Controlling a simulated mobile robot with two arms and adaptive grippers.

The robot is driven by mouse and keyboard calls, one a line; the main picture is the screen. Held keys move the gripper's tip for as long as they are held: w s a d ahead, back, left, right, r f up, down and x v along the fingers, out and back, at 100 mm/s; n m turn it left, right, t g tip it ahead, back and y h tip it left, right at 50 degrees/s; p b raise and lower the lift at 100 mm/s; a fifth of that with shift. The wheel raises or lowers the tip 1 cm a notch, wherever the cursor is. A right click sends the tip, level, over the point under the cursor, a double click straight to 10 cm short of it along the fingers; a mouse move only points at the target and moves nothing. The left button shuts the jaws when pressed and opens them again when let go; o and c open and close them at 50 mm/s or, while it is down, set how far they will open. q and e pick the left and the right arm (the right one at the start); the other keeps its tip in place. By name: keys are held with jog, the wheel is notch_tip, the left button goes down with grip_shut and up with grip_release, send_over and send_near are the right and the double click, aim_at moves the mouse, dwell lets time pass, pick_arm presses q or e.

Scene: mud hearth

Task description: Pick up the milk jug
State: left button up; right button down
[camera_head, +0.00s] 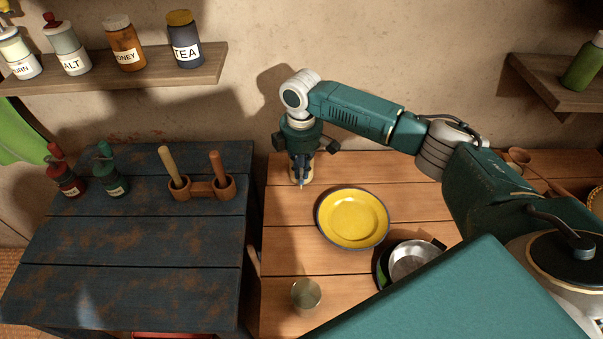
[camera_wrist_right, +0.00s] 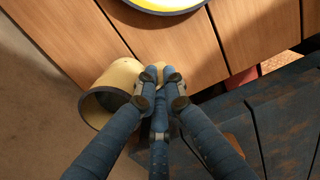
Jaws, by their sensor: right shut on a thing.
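The milk jug is a small cream-yellow vessel with a dark open mouth; it shows beside the fingers in the right wrist view (camera_wrist_right: 118,74). In the head view it is mostly hidden behind my right gripper (camera_head: 301,180), at the back left of the wooden table. My right gripper reaches down from above and is shut on the jug. In the wrist view its fingertips (camera_wrist_right: 160,78) meet at the jug's side, and the exact part they grip is hard to make out. I cannot tell whether the jug touches the table. My left gripper is not in view.
On the brown table (camera_head: 283,235) are a yellow plate (camera_head: 353,218), a metal pan (camera_head: 410,259) and a cup (camera_head: 306,295). The dark blue table (camera_head: 150,240) at left holds two bottles and a wooden holder (camera_head: 208,189). A shelf with jars (camera_head: 125,72) hangs above it.

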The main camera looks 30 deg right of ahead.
notch_tip(320, 180, up, 19)
jog(key=b, duration=0.1)
jog(key=shift+r+b, duration=0.15)
jog(key=shift+b, duration=0.25)
dwell(0.7)
jog(key=shift+r, duration=0.1)
dwell(0.4)
jog(key=shift+a, duration=0.1)
